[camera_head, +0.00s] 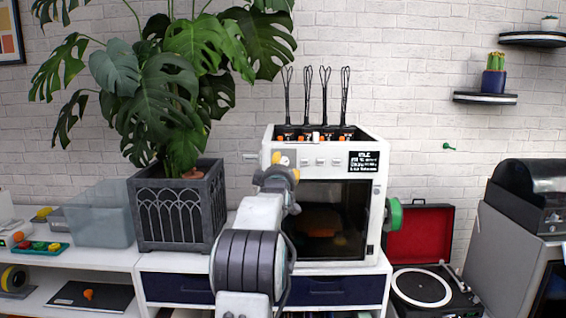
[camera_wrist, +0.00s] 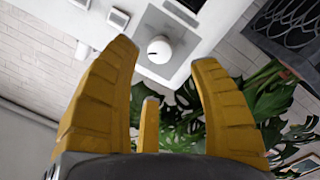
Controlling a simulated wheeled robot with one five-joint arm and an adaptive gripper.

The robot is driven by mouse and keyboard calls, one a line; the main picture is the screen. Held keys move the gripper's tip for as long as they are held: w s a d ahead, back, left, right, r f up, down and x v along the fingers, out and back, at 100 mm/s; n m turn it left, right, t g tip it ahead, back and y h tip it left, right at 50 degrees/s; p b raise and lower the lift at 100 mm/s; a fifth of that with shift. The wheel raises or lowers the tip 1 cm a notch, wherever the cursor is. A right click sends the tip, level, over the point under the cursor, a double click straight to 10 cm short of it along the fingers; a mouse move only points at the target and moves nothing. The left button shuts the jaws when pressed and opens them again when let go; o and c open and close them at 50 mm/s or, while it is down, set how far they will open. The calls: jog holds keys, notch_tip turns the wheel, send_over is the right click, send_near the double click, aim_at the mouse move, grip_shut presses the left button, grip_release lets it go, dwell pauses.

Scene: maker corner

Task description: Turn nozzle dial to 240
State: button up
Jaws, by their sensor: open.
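The white 3D printer (camera_head: 376,205) stands on the cabinet, with a small black display (camera_head: 363,161) at its upper right front that seems to read IDLE; its smaller lines are too small to read. In the wrist view a round white dial (camera_wrist: 159,48) sits on a light grey plate of the front panel; no scale or 240 mark is legible. My gripper (camera_wrist: 164,56) has its yellow fingers spread, with the dial showing between the tips; I cannot tell whether they touch it.
A monstera in a dark grey planter (camera_head: 180,215) stands close left of the printer. A green spool (camera_head: 394,215) is on the printer's right side, beside an open red-lined record player (camera_head: 420,285). A translucent bin (camera_head: 100,225) is further left.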

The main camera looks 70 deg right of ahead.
aim_at(284, 163)
jog(key=p+x, duration=0.3)
jog(key=shift+w+d+r, duration=0.1)
jog(key=shift+d+r, duration=0.05)
jog(key=shift+d, duration=0.25)
jog(key=shift+p+x, duration=0.5)
jog(key=shift+x, duration=0.6)
grip_shut()
